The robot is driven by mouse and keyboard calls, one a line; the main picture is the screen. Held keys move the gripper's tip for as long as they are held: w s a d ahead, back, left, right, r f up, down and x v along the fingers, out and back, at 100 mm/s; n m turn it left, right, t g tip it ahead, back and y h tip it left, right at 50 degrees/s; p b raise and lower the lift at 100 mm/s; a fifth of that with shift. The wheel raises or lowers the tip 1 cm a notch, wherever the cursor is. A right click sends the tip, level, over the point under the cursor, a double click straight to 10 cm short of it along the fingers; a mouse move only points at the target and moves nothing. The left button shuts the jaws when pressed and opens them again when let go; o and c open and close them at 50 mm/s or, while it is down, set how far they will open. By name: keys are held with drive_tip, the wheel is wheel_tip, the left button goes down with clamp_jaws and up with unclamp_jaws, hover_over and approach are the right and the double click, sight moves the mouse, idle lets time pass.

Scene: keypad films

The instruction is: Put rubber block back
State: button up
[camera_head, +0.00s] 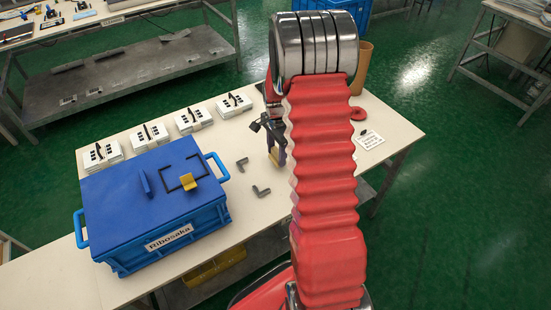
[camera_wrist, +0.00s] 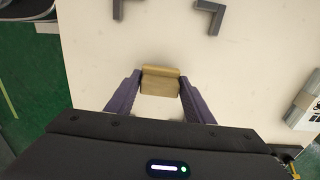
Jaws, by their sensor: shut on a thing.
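My gripper (camera_wrist: 160,82) is shut on a tan block (camera_wrist: 160,88), which sits between its two purple fingers in the wrist view. I take this to be the rubber block. In the head view my gripper (camera_head: 275,150) is left of my red arm, over the white table, and partly hidden by it. I cannot tell whether the block touches the table. A blue crate (camera_head: 170,242) with a blue lid (camera_head: 125,205) stands at the left. On the lid are a black outlined frame (camera_head: 165,181), a yellow piece (camera_head: 188,182) and a blue upright tab (camera_head: 145,182).
Several white keypads (camera_head: 193,119) line the back edge. A brown cup (camera_head: 363,65), red ring (camera_head: 357,113) and white card (camera_head: 370,140) are at the right.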

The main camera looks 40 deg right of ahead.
sight(276, 151)
drive_tip(key=shift+f, duration=1.35)
drive_tip(key=shift+f, duration=0.1)
drive_tip(key=o, duration=1.2)
drive_tip(key=shift+c, duration=0.2)
wheel_tip(276, 151, up, 12)
drive_tip(key=shift+r, duration=0.1)
